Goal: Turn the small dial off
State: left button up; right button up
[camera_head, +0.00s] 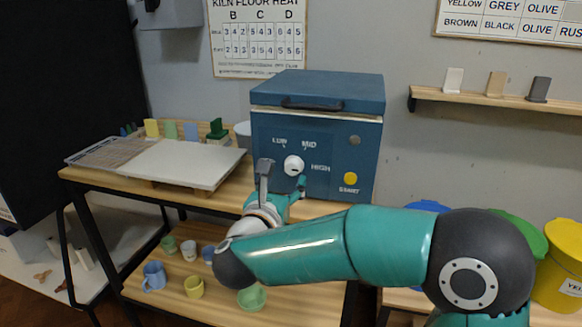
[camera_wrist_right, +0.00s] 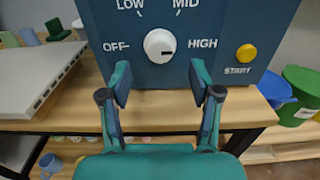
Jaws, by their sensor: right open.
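The small dial (camera_head: 293,165) is a white round knob on the front of the blue kiln box (camera_head: 320,95). In the right wrist view the dial (camera_wrist_right: 159,46) has a dark mark pointing right, toward HIGH. OFF is printed to its left, LOW and MID above it. My right gripper (camera_head: 284,175) is open in front of the kiln box. In the right wrist view its two fingers (camera_wrist_right: 161,85) stand apart, on either side of and below the dial, with nothing between them. My left gripper is not in view.
A yellow START button (camera_wrist_right: 246,53) is right of the dial. Cups, including a blue one (camera_head: 154,275), stand on the lower shelf. Blue, green and yellow bins (camera_head: 560,262) are at the right.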

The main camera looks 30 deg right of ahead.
aim_at(291, 168)
jog(key=x, duration=0.6)
jog(key=shift+p, duration=0.3)
jog(key=shift+a+r, duration=0.1)
jog(key=c, duration=1.1)
